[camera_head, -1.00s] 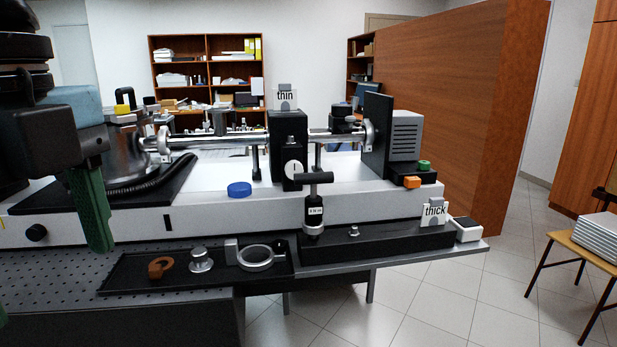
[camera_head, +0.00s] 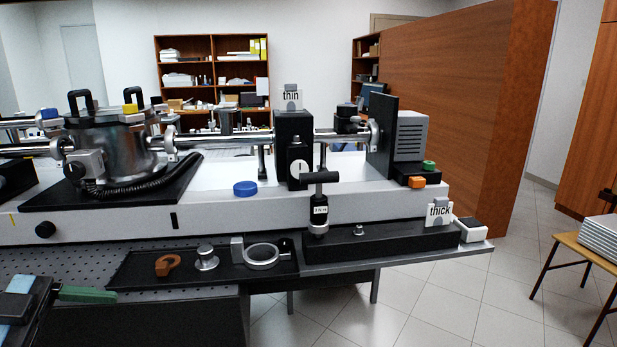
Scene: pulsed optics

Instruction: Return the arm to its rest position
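My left gripper (camera_head: 112,296) shows at the lower left edge, with dark links, a light-blue patch and a green finger pointing right. Its fingers overlap from this angle, so I cannot tell whether it is open or shut. It is low in the picture, in front of and left of the black tray (camera_head: 128,276), and I see nothing held in it. My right gripper is not in view.
The tray holds an orange-brown part (camera_head: 167,264), a metal knob (camera_head: 206,258) and a ring mount (camera_head: 262,255). Behind stand a metal chamber (camera_head: 115,150) and a black block labelled "thin" (camera_head: 293,130). A black-handled tool (camera_head: 319,205) stands right of the tray. Open floor lies at right.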

